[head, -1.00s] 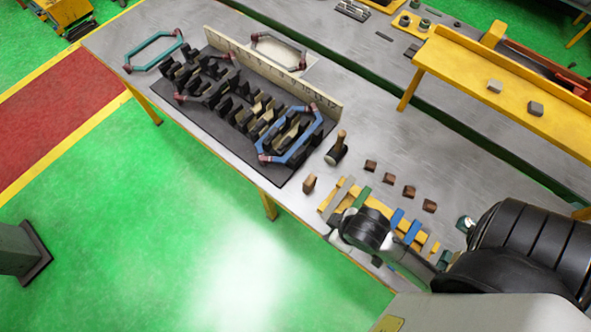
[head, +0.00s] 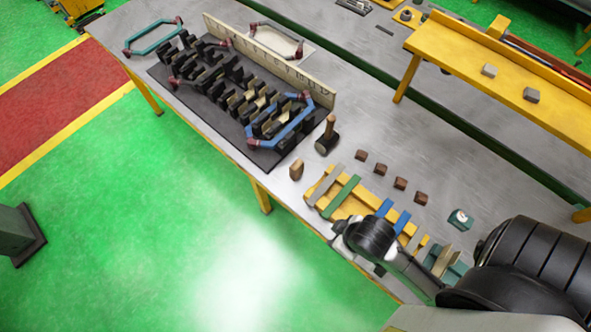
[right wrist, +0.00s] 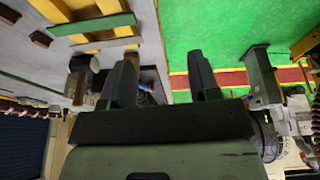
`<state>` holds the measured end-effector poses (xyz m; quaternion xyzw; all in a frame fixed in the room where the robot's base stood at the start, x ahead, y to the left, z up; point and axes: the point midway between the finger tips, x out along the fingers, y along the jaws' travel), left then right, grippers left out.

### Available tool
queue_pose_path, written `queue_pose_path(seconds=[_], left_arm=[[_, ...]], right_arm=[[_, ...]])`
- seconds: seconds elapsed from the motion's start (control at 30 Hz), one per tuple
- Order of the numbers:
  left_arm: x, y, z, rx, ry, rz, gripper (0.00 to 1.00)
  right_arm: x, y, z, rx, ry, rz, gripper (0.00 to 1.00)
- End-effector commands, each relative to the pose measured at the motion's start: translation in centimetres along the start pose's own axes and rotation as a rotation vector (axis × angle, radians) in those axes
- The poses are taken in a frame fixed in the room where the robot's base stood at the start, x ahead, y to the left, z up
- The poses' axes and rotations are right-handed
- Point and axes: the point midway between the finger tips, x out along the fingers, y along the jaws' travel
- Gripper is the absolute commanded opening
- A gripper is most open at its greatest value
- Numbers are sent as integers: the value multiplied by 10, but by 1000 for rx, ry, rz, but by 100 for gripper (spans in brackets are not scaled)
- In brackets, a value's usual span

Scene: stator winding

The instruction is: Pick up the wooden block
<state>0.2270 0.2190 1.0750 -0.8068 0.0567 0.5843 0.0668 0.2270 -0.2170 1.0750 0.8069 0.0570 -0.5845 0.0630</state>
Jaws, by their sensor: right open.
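In the head view the wooden block (head: 296,170) is a small tan-brown block standing near the table's front edge, left of the yellow tray and below the hammer. My right arm comes in from the lower right, its wrist over the front of the yellow tray, to the right of the block and apart from it. In the right wrist view my right gripper (right wrist: 163,82) is open, its two dark fingers well apart. A brownish shape beside the left finger is partly hidden; I cannot tell whether it is the block. My left gripper is not in view.
The yellow tray (head: 325,193) holds coloured strips. A hammer (head: 327,137) stands behind the block. Several dark brown blocks (head: 380,169) lie behind the tray. A black slotted fixture (head: 180,92) with coil frames fills the table's left part. A yellow shelf (head: 455,85) stands at right.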

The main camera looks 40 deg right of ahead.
Motion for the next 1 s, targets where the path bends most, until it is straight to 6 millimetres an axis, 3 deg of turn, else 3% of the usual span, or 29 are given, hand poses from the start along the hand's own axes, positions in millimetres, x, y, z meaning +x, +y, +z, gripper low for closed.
queue_pose_path(seconds=[0.17, 0.43, 0.67, 0.83, 1.0], left_arm=[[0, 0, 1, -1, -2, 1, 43], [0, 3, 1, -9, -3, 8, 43], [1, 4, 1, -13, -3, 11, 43], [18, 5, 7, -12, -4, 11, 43], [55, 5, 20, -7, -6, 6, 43]], right_arm=[[0, 0, 0, 0, -1, 0, 56], [0, 0, 2, 0, -5, -1, 81], [1, -1, 1, 4, -2, -3, 81], [13, 6, -30, -3, 80, 16, 81], [21, 46, -102, -96, 269, 136, 81]])
